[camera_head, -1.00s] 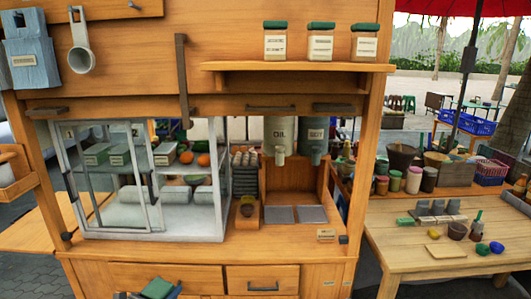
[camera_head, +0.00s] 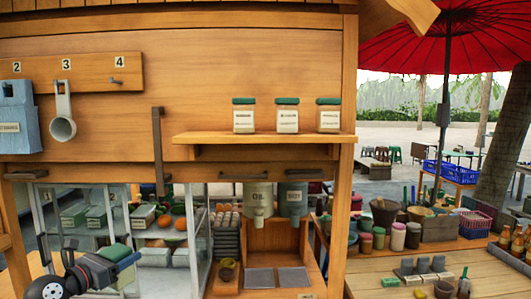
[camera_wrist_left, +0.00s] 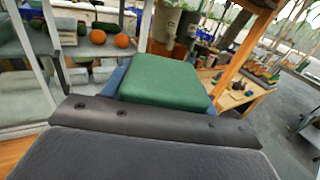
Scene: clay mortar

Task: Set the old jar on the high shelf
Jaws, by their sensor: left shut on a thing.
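My left gripper (camera_head: 118,262) is low at the left in the head view, in front of the glass case. It is shut on a jar with a flat green lid (camera_wrist_left: 168,80), which fills the middle of the left wrist view; the jar's body is mostly hidden by the gripper. The high wooden shelf (camera_head: 255,138) is up and to the right of the gripper. Three jars with green lids and pale labels stand upright on it: left jar (camera_head: 244,118), middle jar (camera_head: 287,118), right jar (camera_head: 328,118). My right gripper is not in view.
The shelf's left end is bare. A dark vertical handle (camera_head: 158,150) stands left of the shelf. The glass case (camera_head: 195,225) is behind my gripper. OIL (camera_head: 257,200) and SOY (camera_head: 293,200) dispensers hang under the shelf. A ladle (camera_head: 62,125) hangs at the left.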

